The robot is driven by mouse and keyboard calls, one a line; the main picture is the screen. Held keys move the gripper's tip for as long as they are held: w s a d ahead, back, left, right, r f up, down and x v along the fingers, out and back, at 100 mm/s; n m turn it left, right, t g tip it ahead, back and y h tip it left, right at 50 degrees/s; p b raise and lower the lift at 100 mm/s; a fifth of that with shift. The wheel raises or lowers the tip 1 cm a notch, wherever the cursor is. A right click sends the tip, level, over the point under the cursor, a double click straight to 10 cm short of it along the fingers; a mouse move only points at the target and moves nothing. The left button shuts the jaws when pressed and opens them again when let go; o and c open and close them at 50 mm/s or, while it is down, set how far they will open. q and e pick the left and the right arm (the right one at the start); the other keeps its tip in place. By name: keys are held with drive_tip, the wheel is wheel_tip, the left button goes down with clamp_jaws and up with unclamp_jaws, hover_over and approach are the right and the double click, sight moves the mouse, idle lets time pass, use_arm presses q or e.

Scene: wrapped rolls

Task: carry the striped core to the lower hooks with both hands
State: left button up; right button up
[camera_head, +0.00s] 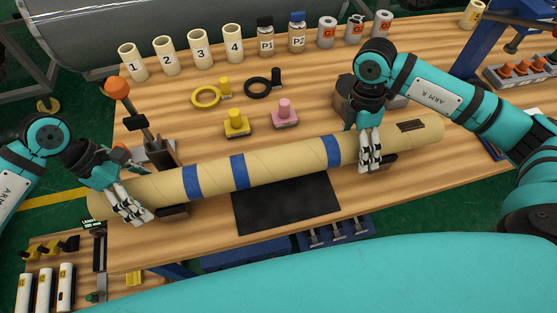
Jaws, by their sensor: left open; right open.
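The striped core (285,163), a long tan tube with blue bands, lies across the table, its right end further back. It seems to rest on low dark supports (173,211). My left gripper (136,213) is open at the core's left part, its fingers over the near side. My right gripper (370,163) is open at the core's right part, its fingers over the front of the tube. Contact with the tube is hard to tell. A blue rack with several small dark hooks (336,231) shows below the table's front edge; I cannot tell whether these are the lower hooks.
The wooden table (420,80) holds numbered tan cylinders (201,48), P1 and P2 jars (266,42), grey rolls, rings, and yellow and pink knobs (285,112) behind the core. An orange-topped lever (118,88) stands at left. A black mat (287,205) lies in front.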

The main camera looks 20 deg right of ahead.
use_arm(q)
drive_tip(key=shift+f, duration=0.15)
use_arm(e)
drive_tip(key=shift+f, duration=0.15)
use_arm(q)
drive_tip(key=shift+c, duration=0.2)
use_arm(e)
drive_tip(key=shift+c, duration=0.2)
use_arm(q)
drive_tip(key=c, duration=1.7)
use_arm(e)
drive_tip(key=c, duration=1.7)
